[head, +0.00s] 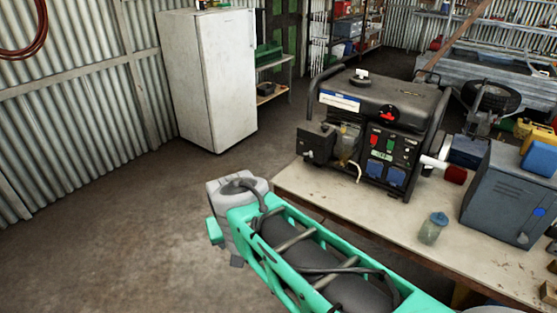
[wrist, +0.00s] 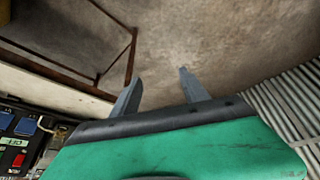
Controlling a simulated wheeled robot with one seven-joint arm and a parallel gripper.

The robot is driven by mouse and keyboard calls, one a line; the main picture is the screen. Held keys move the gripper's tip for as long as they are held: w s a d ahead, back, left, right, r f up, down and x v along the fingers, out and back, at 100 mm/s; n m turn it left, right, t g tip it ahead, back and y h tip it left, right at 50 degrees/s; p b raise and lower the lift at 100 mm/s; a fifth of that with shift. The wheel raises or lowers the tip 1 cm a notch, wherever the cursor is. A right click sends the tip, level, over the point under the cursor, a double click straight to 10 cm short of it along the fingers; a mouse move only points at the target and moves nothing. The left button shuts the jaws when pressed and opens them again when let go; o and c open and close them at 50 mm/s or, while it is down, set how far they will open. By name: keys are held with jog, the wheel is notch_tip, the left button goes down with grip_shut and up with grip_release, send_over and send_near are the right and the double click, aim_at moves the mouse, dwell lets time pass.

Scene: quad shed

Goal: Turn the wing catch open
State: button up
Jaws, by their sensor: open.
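I cannot make out for certain which part is the wing catch. A black generator (head: 375,125) stands on the bench, with a small red winged knob (head: 388,116) on its front and a white fitting (head: 361,74) on top. A grey metal box (head: 505,200) stands at the right of the bench, with a round blue spot on its face. My gripper (wrist: 161,76) is open and empty in the wrist view, its two grey fingers apart over the bare floor. In the head view my arm's end is left of the bench, clear of the generator; the fingers are mostly hidden there.
The pale bench top (head: 375,220) carries a small jar (head: 432,228) and a red-ended cylinder (head: 455,174). A white fridge (head: 212,80) stands by the corrugated wall. The floor (head: 120,240) on the left is clear. Part of the generator panel (wrist: 22,135) shows in the wrist view.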

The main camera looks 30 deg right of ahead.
jog(key=shift+o, duration=0.4)
jog(key=w+d+f+m+h+b, duration=0.3)
jog(key=w+d, duration=0.3)
jog(key=d, duration=0.2)
jog(key=w+d+f+m+t+h+b, duration=0.1)
jog(key=w+d+f+m+h+b, duration=0.1)
jog(key=w+d, duration=0.4)
jog(key=shift+w+d+f+m+t+h+b, duration=0.35)
jog(key=shift+d+m+h+b, duration=0.3)
jog(key=shift+d+b, duration=0.3)
jog(key=m+h+b, duration=0.5)
jog(key=h+b, duration=0.1)
jog(key=h, duration=0.3)
send_near(309, 154)
jog(key=x, duration=0.7)
jog(key=shift+d+p, duration=0.2)
jog(key=shift+p, duration=0.2)
jog(key=shift+w, duration=0.15)
jog(key=shift+f, duration=0.1)
grip_shut()
